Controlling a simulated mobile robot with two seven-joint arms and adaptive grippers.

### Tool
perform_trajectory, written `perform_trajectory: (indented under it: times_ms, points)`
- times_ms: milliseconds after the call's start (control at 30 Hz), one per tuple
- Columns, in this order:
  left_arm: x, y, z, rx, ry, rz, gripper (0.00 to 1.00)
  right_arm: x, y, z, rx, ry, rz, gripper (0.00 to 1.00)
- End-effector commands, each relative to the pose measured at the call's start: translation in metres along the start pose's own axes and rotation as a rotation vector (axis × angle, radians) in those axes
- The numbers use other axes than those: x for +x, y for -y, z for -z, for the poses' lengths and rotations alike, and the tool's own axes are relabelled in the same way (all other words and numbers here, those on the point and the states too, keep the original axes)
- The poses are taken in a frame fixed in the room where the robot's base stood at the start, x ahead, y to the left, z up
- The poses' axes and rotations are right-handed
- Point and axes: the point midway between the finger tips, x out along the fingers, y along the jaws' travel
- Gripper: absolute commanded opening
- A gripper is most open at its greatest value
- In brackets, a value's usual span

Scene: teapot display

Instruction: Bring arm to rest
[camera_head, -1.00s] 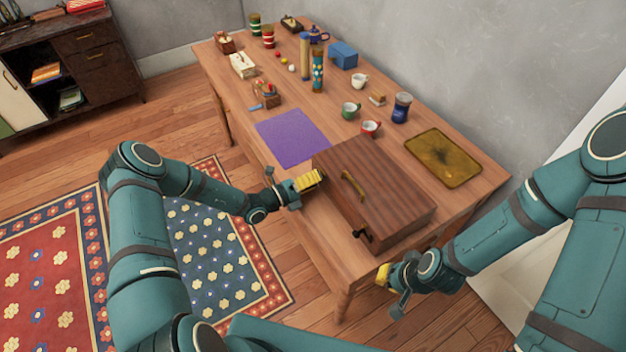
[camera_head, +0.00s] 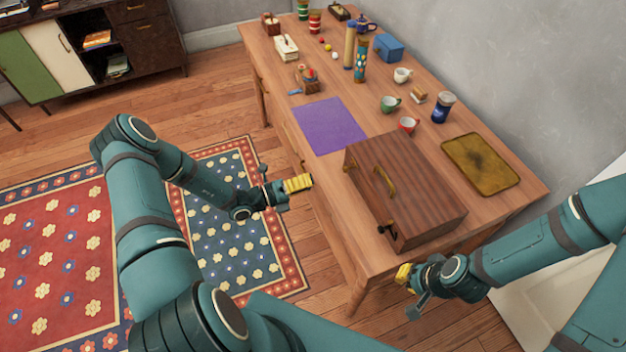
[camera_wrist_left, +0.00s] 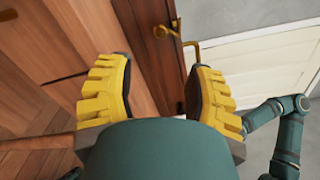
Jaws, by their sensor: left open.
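My left gripper (camera_head: 298,184) is open and empty, off the table's near edge and to the left of the brown wooden case. In the left wrist view its two yellow fingers (camera_wrist_left: 160,92) stand apart with nothing between them. My right gripper (camera_head: 404,273) is low beside the table's near right corner, in front of the case. Its yellow fingertips show small, and I cannot tell whether they are apart.
The wooden case (camera_head: 432,205) with brass handles stands at the table's (camera_head: 290,98) near end. A purple mat (camera_head: 330,126), a dark yellow tray (camera_head: 481,164), cups and jars lie beyond. Patterned rugs (camera_head: 60,240) cover the floor at left.

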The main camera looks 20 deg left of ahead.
Motion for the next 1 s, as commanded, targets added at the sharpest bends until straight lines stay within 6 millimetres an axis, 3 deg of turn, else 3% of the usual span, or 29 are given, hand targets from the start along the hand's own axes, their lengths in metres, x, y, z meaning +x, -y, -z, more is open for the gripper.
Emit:
perform_trajectory:
  times_ms: [467, 567, 667, 767, 800, 900, 1000]
  points:
    - [0.001, 0.0, 0.001, 0.003, -0.004, 0.0, 0.53, 0.0, 0.0, 0.0, 0.0, 0.0, 0.0, 0.0]
    - [0.007, 0.005, 0.014, 0.039, -0.066, -0.001, 0.53, 0.0, 0.0, 0.0, 0.0, 0.0, 0.0, 0.0]
    - [0.017, 0.017, 0.05, 0.151, -0.239, 0.0, 0.53, 0.0, 0.0, 0.0, 0.0, 0.0, 0.0, 0.0]
    - [0.02, 0.033, 0.11, 0.385, -0.536, 0.029, 0.53, 0.0, 0.0, 0.0, 0.0, 0.0, 0.0, 0.0]
    - [0.015, 0.038, 0.136, 0.513, -0.676, 0.054, 0.53, 0.0, 0.0, 0.0, 0.0, 0.0, 0.0, 0.0]
    - [-0.006, 0.044, 0.182, 0.862, -0.992, 0.155, 0.53, 0.0, 0.0, 0.0, 0.0, 0.0, 0.0, 0.0]
    - [-0.029, 0.045, 0.206, 1.245, -1.255, 0.307, 0.53, 0.0, 0.0, 0.0, 0.0, 0.0, 0.0, 0.0]
